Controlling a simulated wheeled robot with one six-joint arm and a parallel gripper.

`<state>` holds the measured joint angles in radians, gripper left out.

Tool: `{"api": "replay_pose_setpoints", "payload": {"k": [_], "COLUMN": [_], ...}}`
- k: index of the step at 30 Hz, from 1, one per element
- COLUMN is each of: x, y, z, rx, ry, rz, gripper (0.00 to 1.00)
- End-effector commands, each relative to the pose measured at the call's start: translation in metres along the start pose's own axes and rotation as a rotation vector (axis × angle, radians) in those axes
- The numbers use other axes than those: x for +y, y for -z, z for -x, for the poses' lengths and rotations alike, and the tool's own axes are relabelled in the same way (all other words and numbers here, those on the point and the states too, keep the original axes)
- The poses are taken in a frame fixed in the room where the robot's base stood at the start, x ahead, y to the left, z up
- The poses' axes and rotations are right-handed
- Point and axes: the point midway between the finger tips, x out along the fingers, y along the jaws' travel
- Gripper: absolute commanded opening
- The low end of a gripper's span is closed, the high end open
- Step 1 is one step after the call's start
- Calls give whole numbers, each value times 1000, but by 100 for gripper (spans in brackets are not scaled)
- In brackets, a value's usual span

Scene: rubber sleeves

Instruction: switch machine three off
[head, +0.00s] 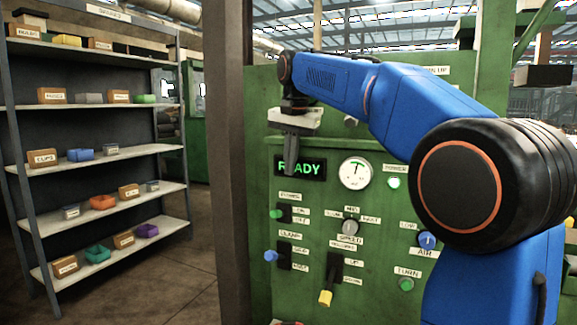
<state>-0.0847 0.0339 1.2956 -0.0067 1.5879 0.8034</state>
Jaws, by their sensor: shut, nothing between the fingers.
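The green machine panel (329,190) faces me. No machine number is readable on it. Its display (300,168) reads READY in green, and a lamp (393,183) marked POWER at its right is lit pale green. A power switch (277,214) with a green-tipped lever sits at the panel's left, beside ON and OFF labels; I cannot tell for sure which it points to. My gripper (290,172) is shut and empty, pointing down in front of the panel, above the power switch and partly covering the left of the display. Its distance from the panel is hard to judge.
Below the power switch is a blue-tipped clamp lever (270,256). A yellow-tipped lever (325,297), speed knob (350,227), gauge (355,173), blue air knob (427,239) and green turn button (406,284) are nearby. A shelf unit (105,105) with bins stands left, behind a dark post (231,160).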

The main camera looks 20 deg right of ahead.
Motion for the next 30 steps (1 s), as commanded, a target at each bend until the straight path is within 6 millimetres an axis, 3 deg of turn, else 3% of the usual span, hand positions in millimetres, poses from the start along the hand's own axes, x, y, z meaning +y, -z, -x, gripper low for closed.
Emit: {"api": "replay_pose_setpoints", "payload": {"k": [9,15,21,30], "x": [1,-6,-11,-13], "y": [0,-8,-16,-17], "z": [-57,-85,-100,-104], "rx": [-2,-2,0,0], "ry": [-2,-1,0,0], "rz": [0,1,1,0], "gripper": [0,0,0,0]}}
